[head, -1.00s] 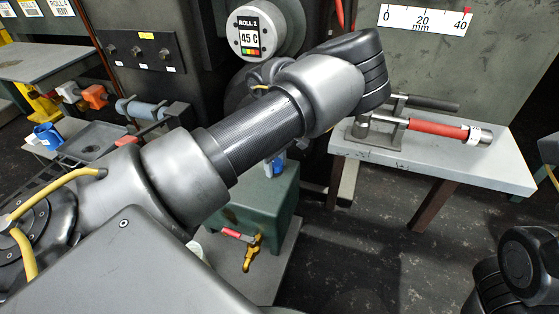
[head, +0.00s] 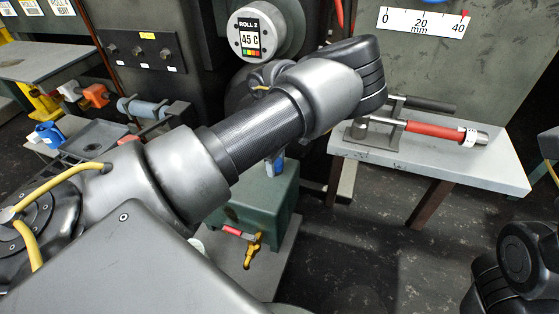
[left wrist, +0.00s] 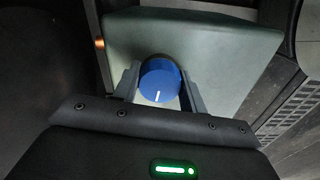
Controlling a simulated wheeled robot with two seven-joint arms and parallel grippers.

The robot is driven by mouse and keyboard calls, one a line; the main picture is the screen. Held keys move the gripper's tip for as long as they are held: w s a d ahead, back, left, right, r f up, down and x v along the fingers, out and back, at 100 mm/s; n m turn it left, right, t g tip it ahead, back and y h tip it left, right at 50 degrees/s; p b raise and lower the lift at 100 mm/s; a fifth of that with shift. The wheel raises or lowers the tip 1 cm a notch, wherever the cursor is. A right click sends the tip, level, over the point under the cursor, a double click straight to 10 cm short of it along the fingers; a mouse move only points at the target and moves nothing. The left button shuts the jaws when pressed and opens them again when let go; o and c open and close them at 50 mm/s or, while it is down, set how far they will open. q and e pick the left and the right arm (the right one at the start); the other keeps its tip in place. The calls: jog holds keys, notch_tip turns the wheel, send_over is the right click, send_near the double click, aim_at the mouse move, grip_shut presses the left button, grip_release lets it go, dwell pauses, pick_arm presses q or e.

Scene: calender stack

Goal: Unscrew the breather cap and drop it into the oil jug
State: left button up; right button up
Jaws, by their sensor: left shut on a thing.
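The breather cap (left wrist: 158,82) is a round blue knob with a white line, seen from above in the left wrist view. My left gripper (left wrist: 160,92) is shut on it, one grey finger on each side. The cap is over the top of a green box (left wrist: 225,45); I cannot tell whether it is still threaded in. In the head view the green box (head: 270,200) stands below my left forearm, which hides most of the gripper; a bit of blue (head: 281,167) shows there. I cannot pick out the oil jug with certainty. My right gripper is out of view.
A blue-and-white container (head: 48,135) stands at far left. Dark floor lies between box and table.

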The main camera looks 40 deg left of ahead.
pick_arm(q)
jog(key=shift+w+a+r+n+p, duration=0.15)
jog(key=shift+a+r+n+p, duration=0.05)
jog(key=shift+n+p, duration=0.25)
jog(key=shift+f+n, duration=0.1)
jog(key=shift+n, duration=0.55)
jog(key=shift+n+p, duration=0.3)
jog(key=shift+p, duration=0.15)
jog(key=shift+w+n, duration=0.1)
jog(key=shift+n, duration=0.6)
jog(key=shift+d, duration=0.1)
jog(key=shift+p, duration=0.3)
